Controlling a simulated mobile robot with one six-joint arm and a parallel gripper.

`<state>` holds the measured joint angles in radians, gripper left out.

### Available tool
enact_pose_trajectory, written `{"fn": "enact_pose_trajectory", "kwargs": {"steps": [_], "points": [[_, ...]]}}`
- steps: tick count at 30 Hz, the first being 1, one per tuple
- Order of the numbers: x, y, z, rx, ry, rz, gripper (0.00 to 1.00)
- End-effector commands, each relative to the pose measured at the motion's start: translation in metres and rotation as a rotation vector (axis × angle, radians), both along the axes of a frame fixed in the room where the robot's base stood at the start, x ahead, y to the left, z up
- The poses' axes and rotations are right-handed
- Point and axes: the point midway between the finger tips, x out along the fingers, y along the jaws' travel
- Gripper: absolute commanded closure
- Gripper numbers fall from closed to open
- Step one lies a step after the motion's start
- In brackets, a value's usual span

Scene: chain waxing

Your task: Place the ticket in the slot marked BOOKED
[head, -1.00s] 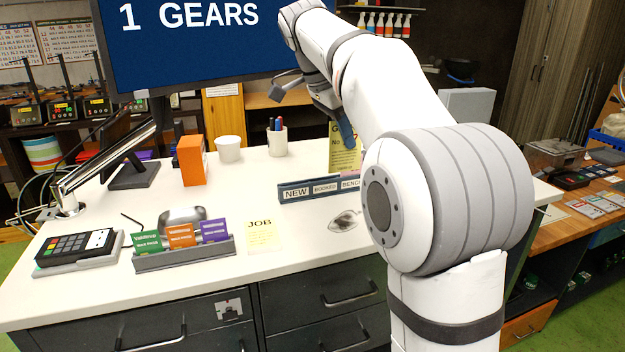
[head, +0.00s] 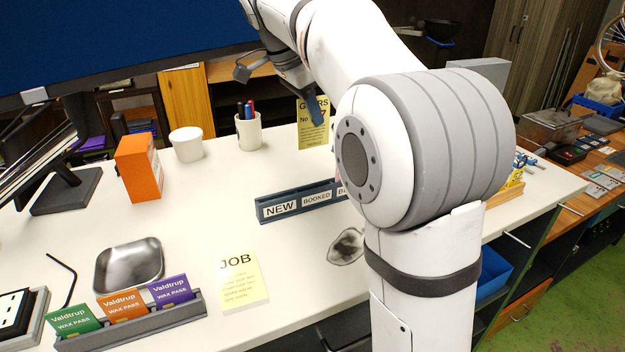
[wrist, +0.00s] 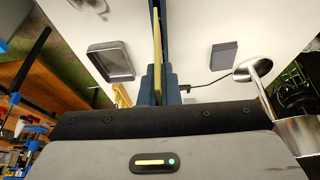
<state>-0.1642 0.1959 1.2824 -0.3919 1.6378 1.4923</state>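The yellow ticket (head: 313,135), printed GEARS and a number, is upright in my gripper (head: 316,112), behind the sign rack in the head view. One blue finger covers part of its face. In the wrist view, the ticket (wrist: 157,50) shows edge-on as a thin yellow strip between the blue fingers of my gripper (wrist: 158,82). The dark blue rack (head: 267,209) stands on the white counter with labels NEW, BOOKED and a third one partly hidden by my arm. The BOOKED label (head: 317,197) is in the middle. The ticket appears apart from the rack.
A JOB note (head: 240,280), a metal dish (head: 128,266) and a pass holder (head: 140,328) lie left of the rack. An orange box (head: 139,168), a white cup (head: 187,145) and a pen mug (head: 248,131) stand behind.

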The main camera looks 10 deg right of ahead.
Motion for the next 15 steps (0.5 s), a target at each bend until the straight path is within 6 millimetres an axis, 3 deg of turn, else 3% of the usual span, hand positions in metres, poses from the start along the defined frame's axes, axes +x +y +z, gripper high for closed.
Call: {"fn": "enact_pose_trajectory", "kwargs": {"steps": [3,9,15], "points": [[-0.001,-0.002,-0.036,-0.001,0.006,-0.003,1.00],[-0.001,-0.004,-0.081,-0.001,0.004,-0.008,1.00],[0.000,-0.005,-0.100,0.000,0.002,-0.011,1.00]]}}
